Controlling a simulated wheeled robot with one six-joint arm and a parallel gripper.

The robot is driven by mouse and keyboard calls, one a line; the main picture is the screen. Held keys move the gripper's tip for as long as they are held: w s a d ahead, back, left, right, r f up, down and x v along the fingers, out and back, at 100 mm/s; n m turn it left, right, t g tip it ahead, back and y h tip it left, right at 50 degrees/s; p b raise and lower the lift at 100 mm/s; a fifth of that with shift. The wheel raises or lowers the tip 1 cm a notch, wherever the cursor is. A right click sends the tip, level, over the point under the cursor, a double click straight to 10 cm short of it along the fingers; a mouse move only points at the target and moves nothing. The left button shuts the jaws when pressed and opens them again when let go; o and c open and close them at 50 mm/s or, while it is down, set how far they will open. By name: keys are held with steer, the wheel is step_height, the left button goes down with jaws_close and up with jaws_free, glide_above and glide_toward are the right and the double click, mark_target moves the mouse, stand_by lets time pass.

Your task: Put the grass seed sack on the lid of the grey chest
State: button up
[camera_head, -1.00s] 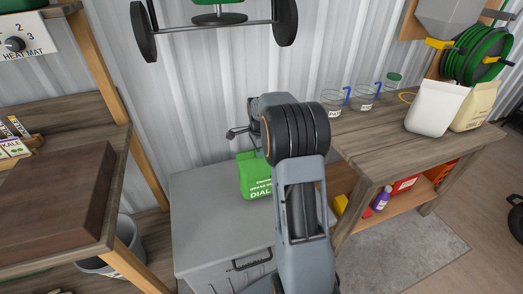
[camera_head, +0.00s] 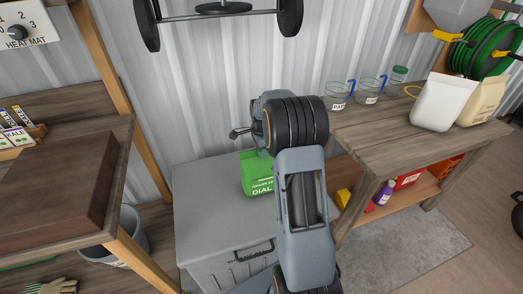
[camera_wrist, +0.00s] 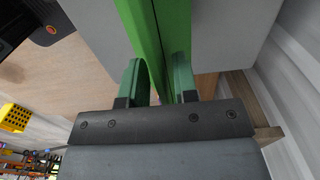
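The grass seed sack (camera_head: 257,174) is a green bag with white print. In the head view it stands roughly upright over the lid of the grey chest (camera_head: 205,205); I cannot tell whether its base touches the lid. My gripper (camera_wrist: 160,75) has its two fingers on either side of the green sack (camera_wrist: 175,20) in the wrist view and is shut on it. Grey surface shows on both sides of the sack there. In the head view my arm hides the fingers and the sack's right side.
A wooden bench (camera_head: 400,135) at the right carries glass jars, a white bag (camera_head: 442,102) and a tan bag. A shelf at the left holds a brown box (camera_head: 55,190). A bucket (camera_head: 130,235) stands left of the chest. The lid's left and front parts are clear.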

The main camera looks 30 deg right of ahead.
steer(key=shift+o, duration=0.5)
step_height(320, 180, up, 12)
steer(key=p, duration=0.2)
steer(key=s+a+r+n, duration=0.2)
steer(key=s+a+n, duration=0.1)
steer(key=a+n, duration=0.15)
steer(key=s+a+f+n+t, duration=0.1)
steer(key=s+a+n, duration=0.5)
steer(key=s+n, duration=0.2)
steer(key=s+a+f+n+t, duration=0.1)
steer(key=s+a+n+t, duration=0.1)
steer(key=s+a+n, duration=0.4)
steer(key=s+n, duration=0.1)
steer(key=s, duration=0.3)
steer(key=shift+f+n, duration=0.15)
steer(key=shift+n, duration=0.2)
steer(key=shift+s+a, duration=0.1)
